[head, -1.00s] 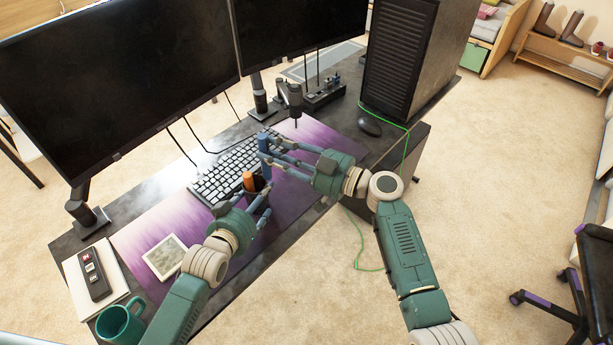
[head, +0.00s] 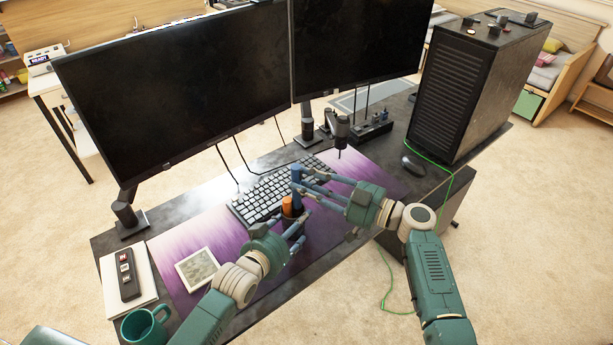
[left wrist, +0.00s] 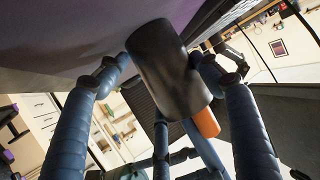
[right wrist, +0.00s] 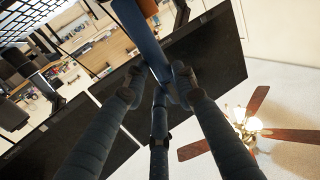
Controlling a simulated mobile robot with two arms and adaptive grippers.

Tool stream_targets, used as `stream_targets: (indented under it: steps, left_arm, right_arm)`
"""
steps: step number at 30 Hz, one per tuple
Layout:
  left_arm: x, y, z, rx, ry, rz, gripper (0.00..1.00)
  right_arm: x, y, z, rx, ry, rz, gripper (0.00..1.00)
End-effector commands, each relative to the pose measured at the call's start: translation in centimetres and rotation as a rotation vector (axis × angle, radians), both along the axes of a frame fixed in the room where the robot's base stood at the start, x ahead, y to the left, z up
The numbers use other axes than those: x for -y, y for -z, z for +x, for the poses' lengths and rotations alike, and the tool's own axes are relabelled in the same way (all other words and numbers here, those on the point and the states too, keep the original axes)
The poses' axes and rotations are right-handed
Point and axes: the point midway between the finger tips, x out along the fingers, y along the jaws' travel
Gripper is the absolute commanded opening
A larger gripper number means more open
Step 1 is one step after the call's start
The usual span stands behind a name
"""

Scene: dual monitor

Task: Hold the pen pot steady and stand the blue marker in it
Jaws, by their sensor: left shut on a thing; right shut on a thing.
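The dark pen pot (left wrist: 165,72) is between the fingers of my left gripper (head: 291,230), which is shut on it low over the purple mat. An orange item (head: 287,206) sticks out of its mouth and also shows in the left wrist view (left wrist: 206,122). The blue marker (head: 296,174) stands roughly upright beside the orange item in the head view. My right gripper (head: 303,181) is shut on the marker, which also shows between its fingertips in the right wrist view (right wrist: 140,38). I cannot tell whether the marker's lower end is inside the pot.
A keyboard (head: 258,203) lies just behind the pot on the purple mat (head: 192,240). Two monitors (head: 190,110) stand at the back. A mouse (head: 412,167) and a computer tower (head: 465,90) are right. A teal mug (head: 146,326) and a framed picture (head: 197,269) are left.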

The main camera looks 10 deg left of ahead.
Motion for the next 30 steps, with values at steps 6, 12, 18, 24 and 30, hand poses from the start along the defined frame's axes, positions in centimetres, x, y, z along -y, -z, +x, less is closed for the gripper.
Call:
stream_targets:
  steps: [6, 12, 18, 24, 30]
  left_arm:
    - [0.0, 0.2, -0.1, -0.004, 0.000, 0.001, 0.38]
    - [0.0, 0.2, -0.1, -0.004, 0.000, 0.001, 0.38]
    - [0.0, 0.2, -0.1, -0.004, 0.000, 0.001, 0.38]
    - [0.0, 0.2, -0.1, -0.004, 0.000, 0.001, 0.38]
    - [0.0, 0.2, -0.1, -0.004, 0.000, 0.001, 0.38]
  right_arm:
    - [0.0, 1.3, 0.0, 0.000, 0.001, 0.002, 0.09]
    - [0.0, 2.5, 0.1, -0.001, 0.001, 0.001, 0.09]
    - [0.0, 3.7, 0.1, -0.001, 0.001, 0.001, 0.09]
    - [0.0, 4.9, 0.0, 0.000, 0.000, 0.002, 0.09]
    - [0.0, 6.1, 0.1, -0.001, 0.001, 0.001, 0.09]
